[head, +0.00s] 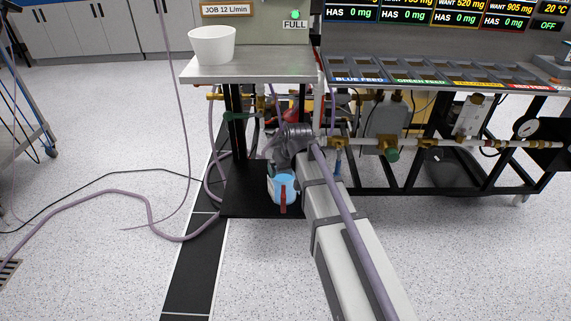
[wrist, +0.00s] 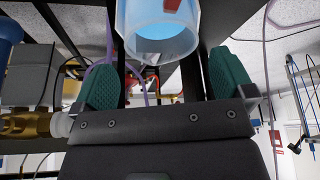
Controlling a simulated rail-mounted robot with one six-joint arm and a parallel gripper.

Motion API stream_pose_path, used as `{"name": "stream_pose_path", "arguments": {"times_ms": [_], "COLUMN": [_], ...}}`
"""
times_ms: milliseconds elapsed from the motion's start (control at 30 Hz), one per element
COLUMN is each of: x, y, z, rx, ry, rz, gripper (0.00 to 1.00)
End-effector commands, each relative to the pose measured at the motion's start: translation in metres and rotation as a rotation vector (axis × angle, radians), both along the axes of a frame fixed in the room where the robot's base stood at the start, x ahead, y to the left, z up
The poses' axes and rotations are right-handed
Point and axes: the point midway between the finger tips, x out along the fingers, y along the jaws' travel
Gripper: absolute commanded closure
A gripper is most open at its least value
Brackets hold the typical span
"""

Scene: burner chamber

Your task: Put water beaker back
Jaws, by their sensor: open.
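The water beaker (head: 283,188) is pale blue and translucent with a red handle. In the head view it appears over the black base plate (head: 240,203) of the metal stand, beside the end of my arm; I cannot tell whether it rests on the plate. In the wrist view the beaker (wrist: 158,38) lies between and beyond the two green finger pads, with gaps on both sides. My gripper (wrist: 164,62) is open. Its fingers are hidden by my own wrist in the head view.
A white tub (head: 212,46) stands on the steel top (head: 260,65) above the beaker. Brass pipework (head: 425,143) runs to the right. A lilac hose (head: 130,193) lies on the floor at left, where the floor is otherwise mostly clear.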

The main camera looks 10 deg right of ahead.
Motion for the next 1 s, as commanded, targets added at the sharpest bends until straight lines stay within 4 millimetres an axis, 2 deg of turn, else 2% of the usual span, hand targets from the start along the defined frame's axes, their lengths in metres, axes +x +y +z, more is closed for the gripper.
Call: {"name": "stream_pose_path", "arguments": {"times_ms": [33, 133, 233, 367, 400, 467, 600, 700, 767, 1000], "x": [-0.008, -0.017, -0.022, -0.025, -0.031, -0.058, -0.164, -0.212, -0.22, -0.217], "y": [-0.001, -0.003, -0.003, -0.004, -0.003, -0.001, 0.004, 0.005, 0.005, 0.005], "z": [0.029, 0.05, 0.06, 0.059, 0.058, 0.054, 0.046, 0.044, 0.044, 0.046], "rx": [0.0, 0.0, 0.0, 0.0, 0.001, 0.001, -0.012, -0.026, -0.031, -0.031], "ry": [0.0, 0.0, 0.0, 0.001, 0.011, 0.058, 0.263, 0.368, 0.393, 0.395], "rz": [0.0, -0.001, -0.001, -0.001, -0.003, -0.018, -0.093, -0.14, -0.152, -0.153], "gripper": [0.0, 0.0, 0.0, 0.0, 0.0, 0.0, 0.0, 0.0, 0.0, 0.0]}}
